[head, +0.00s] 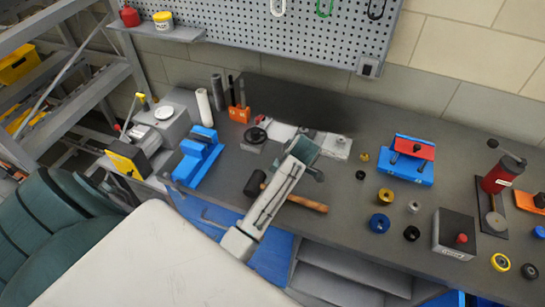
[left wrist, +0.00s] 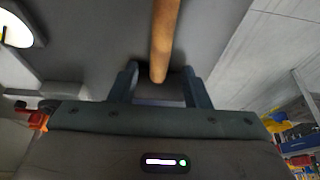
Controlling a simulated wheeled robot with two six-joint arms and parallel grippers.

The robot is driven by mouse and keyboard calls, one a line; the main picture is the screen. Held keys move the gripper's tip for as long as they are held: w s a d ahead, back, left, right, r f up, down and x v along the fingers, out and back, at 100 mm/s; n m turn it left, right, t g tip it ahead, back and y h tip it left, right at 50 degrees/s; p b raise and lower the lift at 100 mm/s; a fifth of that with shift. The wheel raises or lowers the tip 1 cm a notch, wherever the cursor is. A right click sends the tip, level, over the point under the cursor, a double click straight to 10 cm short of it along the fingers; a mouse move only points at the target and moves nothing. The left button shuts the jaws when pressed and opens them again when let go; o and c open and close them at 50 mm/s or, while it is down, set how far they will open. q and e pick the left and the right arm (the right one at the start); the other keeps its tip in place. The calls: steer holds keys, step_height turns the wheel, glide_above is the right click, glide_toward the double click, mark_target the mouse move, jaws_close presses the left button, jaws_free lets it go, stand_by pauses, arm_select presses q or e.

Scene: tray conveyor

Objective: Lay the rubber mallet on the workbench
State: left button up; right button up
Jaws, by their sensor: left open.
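The rubber mallet has a black head (head: 255,183) and a wooden handle (head: 311,204). In the head view it lies on the dark workbench (head: 345,180) near its front edge, with my left arm crossing above the handle. In the left wrist view the handle (left wrist: 162,40) runs down from the top, and its end shows between the two fingers of my left gripper (left wrist: 160,85). The fingers are open, with a gap on both sides of the handle. The mallet head is outside the wrist view. My right gripper is in neither view.
A blue fixture (head: 198,160) and a yellow-black device (head: 128,158) stand to the left. A blue-and-red fixture (head: 408,160), several small rings and a grey box (head: 455,235) stand to the right. A pegboard (head: 300,25) rises behind.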

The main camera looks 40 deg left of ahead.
arm_select(q)
steer(key=shift+v, duration=0.8)
steer(key=shift+p+v, duration=0.65)
steer(key=shift+v, duration=0.15)
steer(key=shift+d+r, duration=0.2)
steer(key=shift+r, duration=0.2)
steer(key=shift+f, duration=0.1)
